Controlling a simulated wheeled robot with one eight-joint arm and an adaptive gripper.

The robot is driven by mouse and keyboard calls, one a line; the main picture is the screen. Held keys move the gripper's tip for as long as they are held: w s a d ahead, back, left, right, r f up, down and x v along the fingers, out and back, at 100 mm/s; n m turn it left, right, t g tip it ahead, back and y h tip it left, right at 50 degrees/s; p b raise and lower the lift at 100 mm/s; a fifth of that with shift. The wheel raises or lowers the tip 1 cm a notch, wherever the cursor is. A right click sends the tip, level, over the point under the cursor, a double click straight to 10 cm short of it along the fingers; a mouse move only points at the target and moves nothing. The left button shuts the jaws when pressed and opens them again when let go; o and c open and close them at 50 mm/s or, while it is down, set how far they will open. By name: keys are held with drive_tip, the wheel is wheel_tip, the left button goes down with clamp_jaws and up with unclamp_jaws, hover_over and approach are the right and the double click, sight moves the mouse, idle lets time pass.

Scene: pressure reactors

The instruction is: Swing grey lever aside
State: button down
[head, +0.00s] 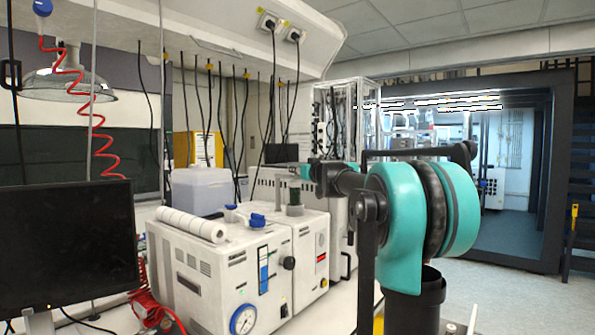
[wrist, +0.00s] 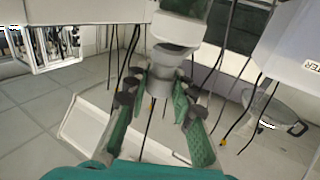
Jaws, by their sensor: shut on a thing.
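My gripper (wrist: 160,78) reaches up the wrist view with its two green-padded fingers on either side of a pale grey, neck-like part (wrist: 168,58). The fingers are shut on this part, which I take to be the grey lever; a wider pale body adjoins it above. In the head view my gripper (head: 287,171) is small and far off, above the white reactor unit (head: 215,270). My arm hides part of that area. The lever's full shape and pivot cannot be made out there.
Black cables (head: 240,130) hang behind. A black monitor (head: 68,245) is at the left. Open floor (head: 510,290) lies at the right.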

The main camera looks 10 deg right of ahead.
drive_tip(key=shift+s+a, duration=0.1)
idle(0.3)
drive_tip(key=a+m+g+h, duration=0.8)
drive_tip(key=a+m+h, duration=0.4)
drive_tip(key=h, duration=0.8)
drive_tip(key=shift+s+m+h, duration=0.3)
drive_tip(key=shift+m, duration=1.3)
drive_tip(key=shift+a, duration=0.15)
drive_tip(key=c, duration=1.3)
unclamp_jaws()
drive_tip(key=v, duration=1.2)
drive_tip(key=shift+w, duration=0.15)
